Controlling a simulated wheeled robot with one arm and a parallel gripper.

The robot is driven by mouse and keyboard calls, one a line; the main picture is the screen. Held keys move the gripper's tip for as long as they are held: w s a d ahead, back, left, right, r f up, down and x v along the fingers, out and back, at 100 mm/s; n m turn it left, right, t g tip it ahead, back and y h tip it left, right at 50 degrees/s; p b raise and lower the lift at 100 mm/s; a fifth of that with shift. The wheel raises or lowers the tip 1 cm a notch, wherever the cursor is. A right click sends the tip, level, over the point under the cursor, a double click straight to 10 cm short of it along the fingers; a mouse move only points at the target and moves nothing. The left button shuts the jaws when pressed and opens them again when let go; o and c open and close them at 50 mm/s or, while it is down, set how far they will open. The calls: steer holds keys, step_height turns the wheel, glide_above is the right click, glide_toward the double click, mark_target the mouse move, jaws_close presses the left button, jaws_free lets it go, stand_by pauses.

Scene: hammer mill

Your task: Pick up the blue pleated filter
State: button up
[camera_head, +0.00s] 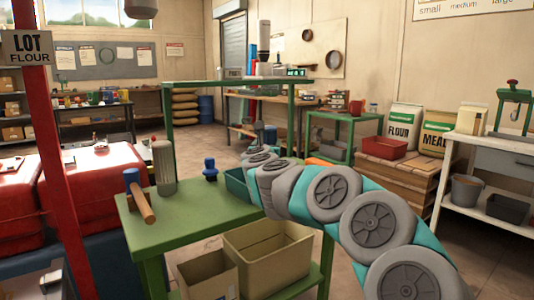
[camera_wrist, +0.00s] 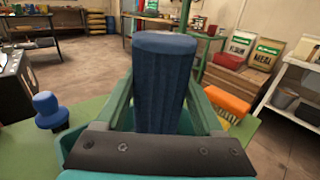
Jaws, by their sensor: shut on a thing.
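The blue pleated filter (camera_wrist: 165,90) stands upright in the middle of the wrist view, with a flat, lighter blue top and ribbed sides. My gripper (camera_wrist: 162,100) is shut on it, with one green finger on each side. The filter's lower end is hidden behind the dark bar of my gripper. In the head view my arm hides most of my gripper, and I cannot clearly make out the filter there.
A green table (camera_head: 190,222) holds a wooden-handled hammer (camera_head: 140,196), a grey ribbed cylinder (camera_head: 164,165) and a blue knobbed piece (camera_head: 210,169). An orange block (camera_wrist: 228,103) lies right of my gripper. Open boxes (camera_head: 268,254) sit below. A red post (camera_head: 58,150) stands left.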

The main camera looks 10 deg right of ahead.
step_height(320, 180, up, 24)
steer(key=p, duration=0.8)
steer(key=shift+r, duration=0.25)
